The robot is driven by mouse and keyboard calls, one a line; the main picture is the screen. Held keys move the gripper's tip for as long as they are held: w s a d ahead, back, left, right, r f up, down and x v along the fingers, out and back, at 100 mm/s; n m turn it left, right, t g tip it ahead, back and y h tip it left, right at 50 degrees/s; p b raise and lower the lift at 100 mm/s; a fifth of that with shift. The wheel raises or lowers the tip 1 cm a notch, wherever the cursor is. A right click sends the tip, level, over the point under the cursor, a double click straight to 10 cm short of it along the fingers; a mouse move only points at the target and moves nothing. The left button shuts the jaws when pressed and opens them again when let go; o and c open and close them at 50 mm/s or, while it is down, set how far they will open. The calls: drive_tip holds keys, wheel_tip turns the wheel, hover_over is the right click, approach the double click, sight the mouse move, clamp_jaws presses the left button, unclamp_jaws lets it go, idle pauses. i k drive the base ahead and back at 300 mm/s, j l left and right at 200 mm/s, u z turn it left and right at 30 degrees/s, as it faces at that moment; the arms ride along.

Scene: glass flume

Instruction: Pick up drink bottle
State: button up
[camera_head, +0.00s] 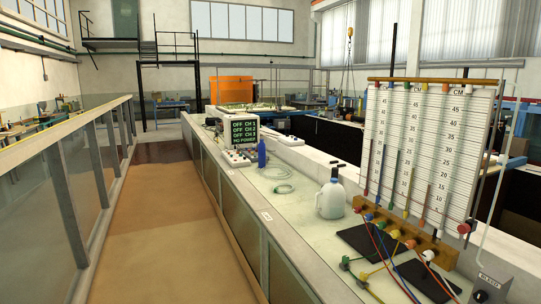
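A slim blue bottle (262,154) stands upright on the long pale bench (292,215), just right of a white display box with green text. It looks like the drink bottle and is small and far off. My gripper is not in view.
Coiled clear tubing (284,188) lies between bottle and jug. A tall manometer board (428,150) with coloured tubes stands at right, black pads (369,240) before it. A clear brown walkway (150,215) runs left of the bench, bounded by a railing (65,150).

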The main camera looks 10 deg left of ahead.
sight(261, 147)
drive_tip(key=i+j+u, duration=0.2)
drive_tip(key=j, duration=0.3)
drive_tip(key=i+j+u, duration=0.2)
drive_tip(key=i+j, duration=0.2)
drive_tip(key=i+j+u, duration=0.25)
drive_tip(key=i, duration=0.3)
drive_tip(key=i+j+u, duration=0.3)
drive_tip(key=i, duration=0.3)
drive_tip(key=i+u, duration=0.25)
drive_tip(key=i, duration=1.45)
drive_tip(key=i+z, duration=0.1)
drive_tip(key=i, duration=1.05)
drive_tip(key=i+j, duration=0.2)
drive_tip(key=i, duration=0.95)
drive_tip(key=i+z, duration=0.3)
drive_tip(key=z, duration=0.15)
drive_tip(key=i+z, duration=0.25)
drive_tip(key=z, duration=0.2)
drive_tip(key=i+j+z, duration=0.15)
drive_tip(key=z, duration=0.3)
drive_tip(key=i+z, duration=0.2)
drive_tip(key=z, duration=0.2)
drive_tip(key=i+z, duration=0.15)
drive_tip(key=z, duration=0.25)
drive_tip(key=i+j+z, duration=0.1)
drive_tip(key=z, duration=0.35)
drive_tip(key=i+j+z, duration=0.2)
drive_tip(key=z, duration=0.2)
